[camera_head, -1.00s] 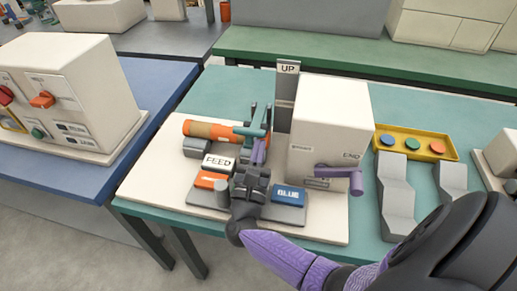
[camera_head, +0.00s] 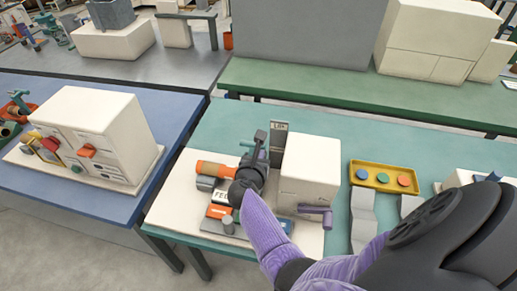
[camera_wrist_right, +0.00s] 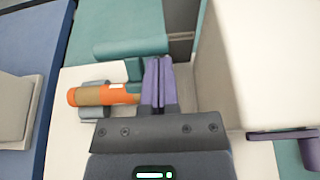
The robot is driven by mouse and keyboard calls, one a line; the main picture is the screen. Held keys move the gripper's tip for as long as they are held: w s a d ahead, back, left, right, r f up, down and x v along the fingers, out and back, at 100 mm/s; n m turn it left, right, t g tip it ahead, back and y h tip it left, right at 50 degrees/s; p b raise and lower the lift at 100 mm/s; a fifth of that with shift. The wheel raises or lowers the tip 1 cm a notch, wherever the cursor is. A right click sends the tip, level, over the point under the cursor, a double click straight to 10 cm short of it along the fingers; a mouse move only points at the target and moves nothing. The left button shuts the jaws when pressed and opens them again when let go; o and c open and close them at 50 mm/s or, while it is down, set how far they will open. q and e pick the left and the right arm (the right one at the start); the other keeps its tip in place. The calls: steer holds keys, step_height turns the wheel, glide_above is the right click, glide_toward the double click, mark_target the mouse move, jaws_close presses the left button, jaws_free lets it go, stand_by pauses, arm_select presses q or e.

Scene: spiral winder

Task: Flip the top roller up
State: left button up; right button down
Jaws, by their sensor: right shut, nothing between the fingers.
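The winder stands on a cream base (camera_head: 180,205) on the teal table. An orange and tan roller (camera_head: 215,169) lies across its left side; it also shows in the wrist view (camera_wrist_right: 100,95). A short teal bar (camera_head: 246,143) shows above that roller, just left of my right gripper (camera_head: 262,138). In the wrist view a wide teal bar (camera_wrist_right: 130,48) lies beyond the fingertips; I cannot tell for certain that it is the top roller. My right gripper's purple fingers (camera_wrist_right: 158,68) are shut and empty, close beside it. Contact is unclear. My left gripper is out of view.
A cream box (camera_head: 310,170) with a purple crank (camera_head: 315,210) stands right of the gripper, before a grey upright sign (camera_head: 279,132). A yellow tray (camera_head: 383,177) with coloured discs is further right. Another machine stands on the blue table (camera_head: 60,190).

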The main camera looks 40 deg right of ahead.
steer(key=w+d+r+g+y+p, duration=0.1)
steer(key=p, duration=0.1)
steer(key=w+d+r+g+y+p, duration=0.1)
steer(key=w+d+r+y+p, duration=0.1)
steer(key=shift+d+r+g+p, duration=0.2)
steer(key=shift+g+p, duration=0.1)
steer(key=shift+p, duration=0.1)
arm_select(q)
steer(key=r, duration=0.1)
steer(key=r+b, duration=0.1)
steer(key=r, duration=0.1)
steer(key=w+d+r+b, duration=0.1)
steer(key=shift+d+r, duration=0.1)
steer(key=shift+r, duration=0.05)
arm_select(e)
steer(key=w+d, duration=0.4)
steer(key=d, duration=0.1)
steer(key=shift+r, duration=0.35)
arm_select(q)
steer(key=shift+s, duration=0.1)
arm_select(e)
steer(key=shift+w+r, duration=0.1)
steer(key=shift+r, duration=0.05)
